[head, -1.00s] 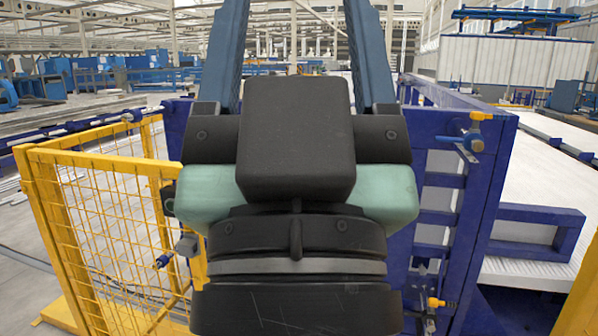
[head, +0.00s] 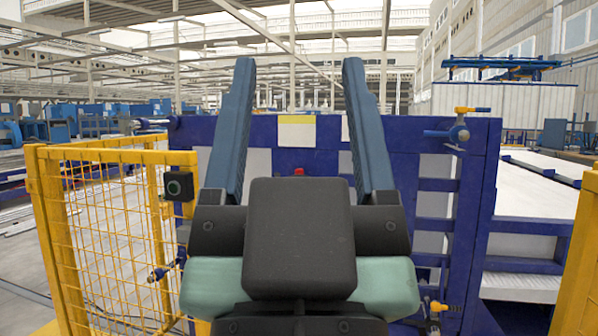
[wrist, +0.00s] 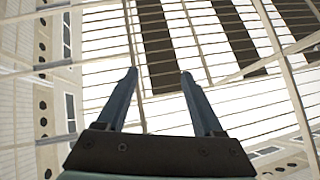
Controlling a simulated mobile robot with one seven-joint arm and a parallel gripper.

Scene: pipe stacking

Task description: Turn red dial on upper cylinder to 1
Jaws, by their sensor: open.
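My gripper (head: 298,65) is in the middle of the head view, its two blue fingers wide apart and pointing up, with nothing between them. A small red spot (head: 299,171) shows between my fingers.
A blue frame with panels (head: 300,135) stands ahead, behind my gripper in the picture. A yellow mesh fence (head: 110,158) with a black box (head: 179,186) stands at left. A yellow post (head: 580,270) is at right. A white bed (head: 535,212) lies beyond.

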